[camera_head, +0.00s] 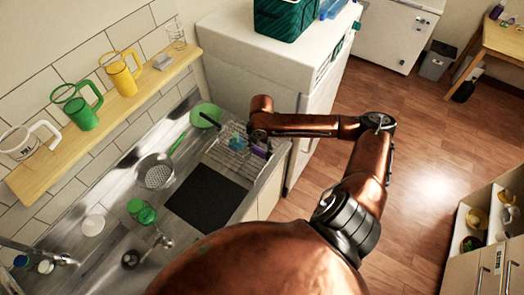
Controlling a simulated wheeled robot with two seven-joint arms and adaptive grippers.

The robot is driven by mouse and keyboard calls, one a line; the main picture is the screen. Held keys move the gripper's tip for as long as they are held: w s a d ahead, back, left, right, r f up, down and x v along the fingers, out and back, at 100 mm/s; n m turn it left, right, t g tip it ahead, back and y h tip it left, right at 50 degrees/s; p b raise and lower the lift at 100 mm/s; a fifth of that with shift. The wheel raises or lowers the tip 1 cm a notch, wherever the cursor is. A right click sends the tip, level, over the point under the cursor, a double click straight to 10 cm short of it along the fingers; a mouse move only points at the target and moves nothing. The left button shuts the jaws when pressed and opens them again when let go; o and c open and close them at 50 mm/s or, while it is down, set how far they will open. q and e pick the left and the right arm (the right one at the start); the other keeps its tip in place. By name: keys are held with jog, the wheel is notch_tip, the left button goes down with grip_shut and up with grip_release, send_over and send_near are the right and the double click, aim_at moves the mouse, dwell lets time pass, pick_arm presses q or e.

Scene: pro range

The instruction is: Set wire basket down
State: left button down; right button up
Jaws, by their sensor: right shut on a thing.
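The wire basket (230,158) is at the right end of the steel counter, beside the white cabinet. Small blue-green and purple things show in or behind it. My right arm reaches over from the right, and my right gripper (260,144) is at the basket's right side, shut on it. The fingertips are small and partly hidden by the wrist. I cannot tell whether the basket's underside touches the counter. My left gripper is out of view.
A black mat (206,198) lies in front of the basket. A green bowl (205,114), a steel strainer (155,171) and a green cup (141,211) are nearby. A wooden shelf (110,115) with mugs runs along the wall. The white cabinet (262,62) stands behind.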

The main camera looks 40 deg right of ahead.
jog(key=w+d+f, duration=0.2)
jog(key=f, duration=0.1)
jog(key=d+f, duration=0.2)
jog(key=shift+w+f+p, duration=0.2)
jog(key=shift+w+p, duration=0.1)
jog(key=shift+w, duration=0.1)
notch_tip(320, 180, down, 3)
jog(key=shift+w+d+r+p, duration=0.1)
jog(key=shift+d+p, duration=0.05)
jog(key=shift+p, duration=0.35)
jog(key=shift+f, duration=0.5)
jog(key=o, duration=1.6)
jog(key=shift+f, duration=0.1)
notch_tip(320, 180, up, 12)
jog(key=b, duration=0.1)
jog(key=shift+b, duration=0.4)
jog(key=shift+s+d, duration=0.1)
jog(key=shift+s, duration=0.1)
